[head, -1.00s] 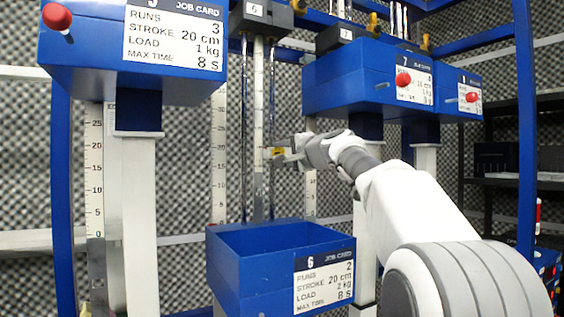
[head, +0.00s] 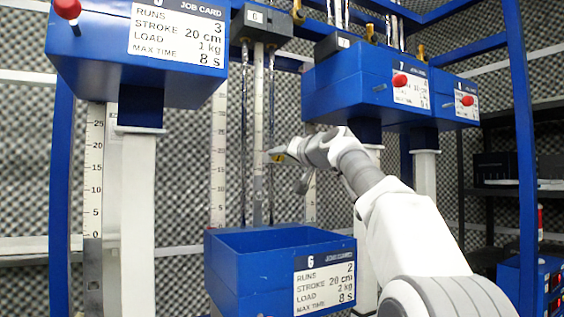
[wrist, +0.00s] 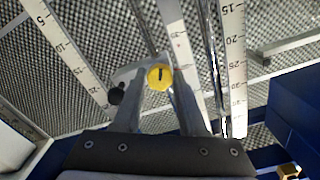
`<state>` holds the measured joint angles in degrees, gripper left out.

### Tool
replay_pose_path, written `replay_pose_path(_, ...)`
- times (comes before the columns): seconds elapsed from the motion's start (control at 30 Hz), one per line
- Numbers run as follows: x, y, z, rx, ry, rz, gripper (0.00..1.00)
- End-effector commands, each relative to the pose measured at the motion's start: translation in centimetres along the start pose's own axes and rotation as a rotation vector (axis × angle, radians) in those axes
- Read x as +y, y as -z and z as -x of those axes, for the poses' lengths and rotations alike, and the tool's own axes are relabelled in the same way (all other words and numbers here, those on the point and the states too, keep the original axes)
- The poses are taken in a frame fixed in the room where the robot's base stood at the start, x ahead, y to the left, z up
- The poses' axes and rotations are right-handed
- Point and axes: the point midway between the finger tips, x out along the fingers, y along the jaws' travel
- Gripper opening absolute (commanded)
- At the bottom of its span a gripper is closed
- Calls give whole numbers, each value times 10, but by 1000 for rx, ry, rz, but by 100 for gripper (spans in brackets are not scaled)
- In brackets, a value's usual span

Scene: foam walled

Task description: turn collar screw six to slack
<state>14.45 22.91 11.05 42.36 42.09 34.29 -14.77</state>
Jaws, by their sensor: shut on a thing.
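The collar screw (wrist: 159,76) of station six has a round yellow head with a dark mark across it. It sits at the fingertips of my gripper (wrist: 158,84), which is shut on it, one finger on each side. In the head view my gripper (head: 283,155) reaches in from the right to the pale upright (head: 258,130) above the box with job card 6 (head: 245,278). Only a small bit of yellow shows there beside the fingers. A grey collar piece with a black knob (wrist: 116,95) is left of the screw in the wrist view.
The open blue box stands below my gripper. Blue box 7 (head: 350,82) hangs close above my arm at right, and another blue block (head: 95,70) hangs at upper left. Thin rods and scales flank the upright. A blue post (head: 522,150) stands at far right.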

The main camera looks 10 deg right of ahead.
Motion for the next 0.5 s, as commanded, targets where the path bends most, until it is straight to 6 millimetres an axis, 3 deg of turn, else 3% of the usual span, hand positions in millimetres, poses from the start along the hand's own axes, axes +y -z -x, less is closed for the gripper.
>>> replay_pose_path(0.5, 2, 0, 0, 0, 0, 381, 0)
